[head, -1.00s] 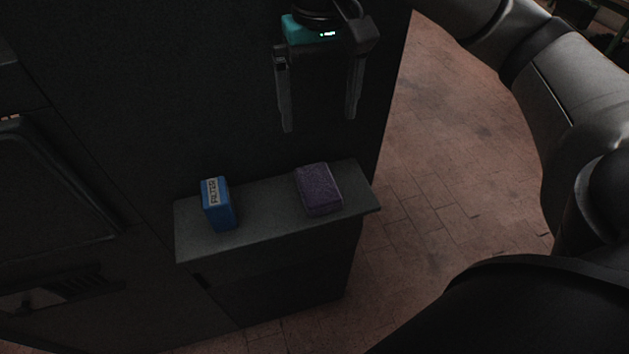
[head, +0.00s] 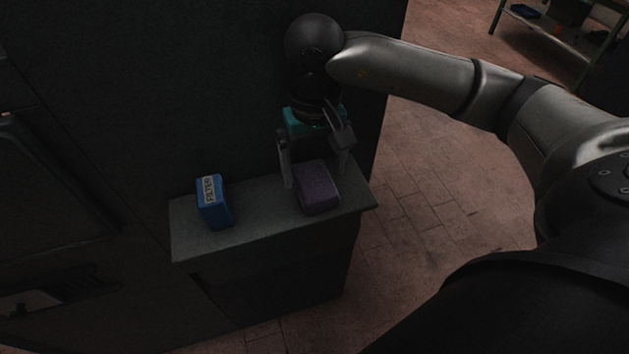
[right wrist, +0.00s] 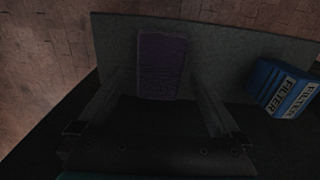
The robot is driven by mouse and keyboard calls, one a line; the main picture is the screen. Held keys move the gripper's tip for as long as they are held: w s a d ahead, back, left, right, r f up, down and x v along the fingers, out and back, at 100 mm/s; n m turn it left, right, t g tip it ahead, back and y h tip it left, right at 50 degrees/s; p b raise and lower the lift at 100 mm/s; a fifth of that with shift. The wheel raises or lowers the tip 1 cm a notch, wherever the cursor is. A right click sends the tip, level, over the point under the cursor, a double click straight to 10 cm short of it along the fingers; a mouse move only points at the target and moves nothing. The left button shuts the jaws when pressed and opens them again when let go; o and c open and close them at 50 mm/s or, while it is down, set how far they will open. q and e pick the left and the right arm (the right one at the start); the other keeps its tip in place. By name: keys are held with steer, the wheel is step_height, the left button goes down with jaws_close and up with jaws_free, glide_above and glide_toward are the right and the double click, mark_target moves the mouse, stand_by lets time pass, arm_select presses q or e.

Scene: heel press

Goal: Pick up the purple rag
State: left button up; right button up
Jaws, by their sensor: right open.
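The purple rag (head: 318,188) is a folded block lying on the right part of a narrow grey shelf (head: 258,212). My right gripper (head: 316,180) is open, with one finger at the rag's left side and the other at its far right side in the head view. In the right wrist view the rag (right wrist: 162,66) shows between and beyond the two fingers (right wrist: 160,85). Whether the fingers touch it cannot be told. My left gripper is not in view.
A blue filter box (head: 213,203) stands on the left part of the shelf; it also shows in the right wrist view (right wrist: 281,88). A dark wall panel rises behind the shelf. Brick floor (head: 430,215) lies open to the right. A green-framed rack (head: 560,30) stands far off.

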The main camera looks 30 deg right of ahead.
step_height(320, 180, down, 2)
steer(key=shift+f, duration=0.1)
steer(key=c, duration=1.2)
steer(key=shift+o, duration=0.2)
